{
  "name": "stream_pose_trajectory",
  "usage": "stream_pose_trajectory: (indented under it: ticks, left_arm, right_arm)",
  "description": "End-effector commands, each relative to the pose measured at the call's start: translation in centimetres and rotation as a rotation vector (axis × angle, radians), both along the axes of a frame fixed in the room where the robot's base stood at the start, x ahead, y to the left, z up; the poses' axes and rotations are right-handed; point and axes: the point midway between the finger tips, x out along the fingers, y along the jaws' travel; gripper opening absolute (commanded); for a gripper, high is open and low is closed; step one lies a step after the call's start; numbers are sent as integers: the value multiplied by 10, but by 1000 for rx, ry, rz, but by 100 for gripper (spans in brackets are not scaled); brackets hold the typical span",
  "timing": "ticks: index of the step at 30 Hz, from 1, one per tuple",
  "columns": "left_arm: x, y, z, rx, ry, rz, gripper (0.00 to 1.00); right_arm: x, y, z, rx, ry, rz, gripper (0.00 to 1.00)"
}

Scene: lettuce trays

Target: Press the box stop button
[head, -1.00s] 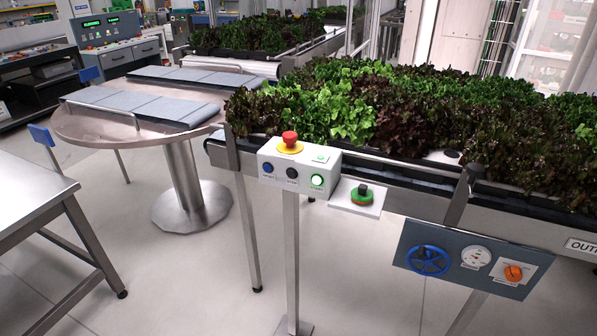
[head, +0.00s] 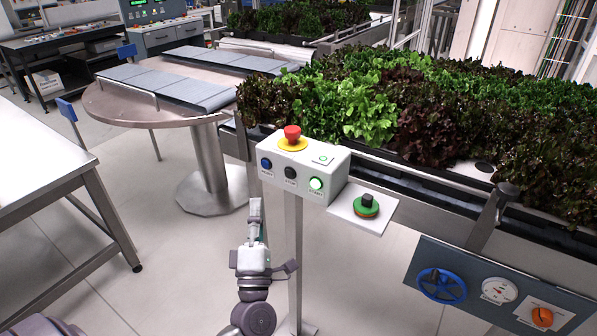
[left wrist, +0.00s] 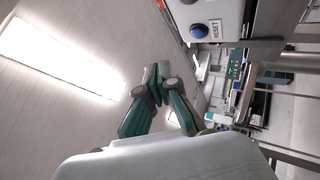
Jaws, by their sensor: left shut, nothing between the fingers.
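The white control box (head: 325,165) stands on a post in the head view. Its front carries a blue button (head: 266,163), a black button (head: 290,172) labelled STOP and a lit green button (head: 316,184). A red mushroom button (head: 292,133) on a yellow ring sits on top. My left gripper (head: 256,203) points up, shut and empty, below and left of the box front, apart from it. My right gripper is out of view.
A panel (head: 462,309) with a blue wheel hangs lower right. Lettuce trays fill the conveyor behind. A round table (head: 120,104) and a steel table (head: 40,180) stand left; floor between is clear.

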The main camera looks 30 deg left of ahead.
Motion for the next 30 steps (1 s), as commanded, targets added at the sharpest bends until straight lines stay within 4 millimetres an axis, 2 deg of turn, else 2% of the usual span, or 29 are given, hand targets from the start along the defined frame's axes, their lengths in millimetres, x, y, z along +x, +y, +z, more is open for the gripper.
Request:
stream_pose_trajectory:
  ticks: [11, 16, 30]
  left_arm:
    - [-2, 2, 5, -14, -19, 2, 0]
    - [4, 1, 4, -14, -19, 2, 0]
    - [66, -4, 3, -13, -18, 2, 0]
  right_arm:
    - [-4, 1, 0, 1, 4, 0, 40]
    - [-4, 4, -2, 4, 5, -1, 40]
    - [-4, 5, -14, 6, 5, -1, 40]
